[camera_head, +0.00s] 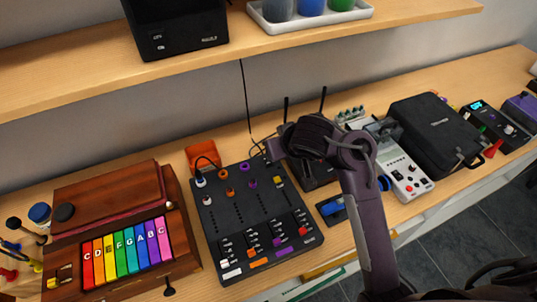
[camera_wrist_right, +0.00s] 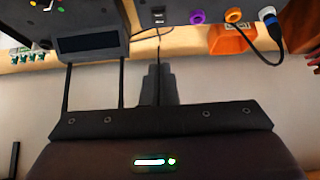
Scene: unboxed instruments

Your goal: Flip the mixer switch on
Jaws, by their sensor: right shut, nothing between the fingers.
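The black mixer (camera_head: 228,212) lies on the table with colored knobs and faders facing up. In the right wrist view its back edge (camera_wrist_right: 178,12) is at the top, with purple and orange rings and a plugged cable. A small dark switch-like part (camera_wrist_right: 158,16) shows on that edge; I cannot tell its position. My left gripper is not in view.
A black router (camera_wrist_right: 88,42) with two upright antennas stands close beside the mixer. An orange box (camera_head: 203,156) is behind it. A wooden instrument with colored keys (camera_head: 127,252) stands left. A shelf (camera_head: 240,38) overhangs the back. A black case (camera_head: 436,130) lies right.

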